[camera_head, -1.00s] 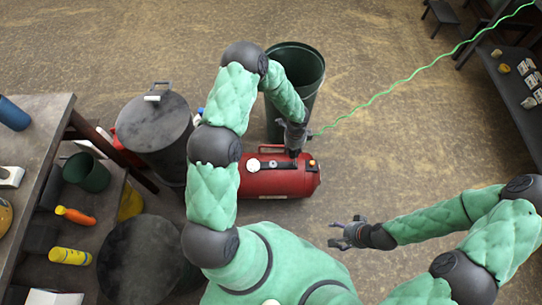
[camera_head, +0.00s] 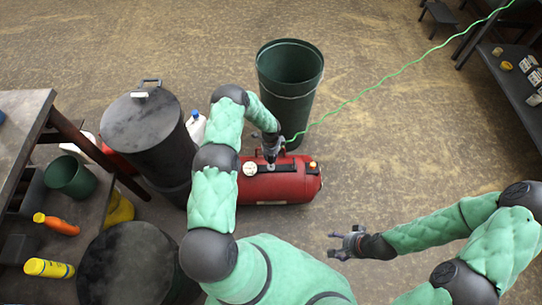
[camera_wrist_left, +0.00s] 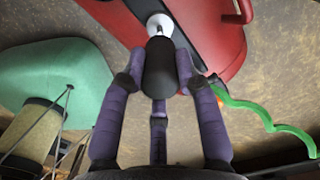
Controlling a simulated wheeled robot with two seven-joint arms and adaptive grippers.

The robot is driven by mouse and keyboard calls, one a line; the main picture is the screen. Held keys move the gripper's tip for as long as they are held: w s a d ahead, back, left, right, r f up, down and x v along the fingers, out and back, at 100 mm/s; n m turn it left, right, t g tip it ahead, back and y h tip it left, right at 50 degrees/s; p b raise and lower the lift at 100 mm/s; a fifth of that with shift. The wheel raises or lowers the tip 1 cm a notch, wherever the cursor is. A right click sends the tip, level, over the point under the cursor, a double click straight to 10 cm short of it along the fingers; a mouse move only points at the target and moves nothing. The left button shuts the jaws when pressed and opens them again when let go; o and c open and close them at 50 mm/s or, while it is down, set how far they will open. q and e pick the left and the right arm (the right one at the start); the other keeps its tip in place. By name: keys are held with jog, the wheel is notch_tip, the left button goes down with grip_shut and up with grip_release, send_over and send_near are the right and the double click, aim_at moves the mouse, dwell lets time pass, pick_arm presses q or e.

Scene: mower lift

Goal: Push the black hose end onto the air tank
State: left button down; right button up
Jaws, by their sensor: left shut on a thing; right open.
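The red air tank (camera_head: 290,188) lies on the floor in front of my body, with a black strip, a white round gauge and an orange part on top. My left gripper (camera_head: 271,155) points down over the top of the tank. In the left wrist view its purple fingers are shut on the black hose end (camera_wrist_left: 160,68). The tip of the hose end lines up with a silver-white fitting (camera_wrist_left: 160,24) on the tank's black strip. I cannot tell whether it is seated on it. My right gripper (camera_head: 339,244) is open and empty, right of the tank.
A green hose (camera_head: 385,90) runs from my left gripper to the upper right. A green bin (camera_head: 287,105) stands just behind the tank. A dark lidded drum (camera_head: 150,150) stands to the left. The floor right of the tank is clear.

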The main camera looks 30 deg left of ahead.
aim_at(271, 161)
pick_arm(q)
jog(key=shift+f+b, duration=1.2)
jog(key=shift+f, duration=1.05)
jog(key=shift+f, duration=0.65)
jog(key=c, duration=1.2)
grip_release()
jog(key=shift+r+p, duration=3.15)
jog(key=shift+r, duration=2.4)
jog(key=shift+d, duration=0.1)
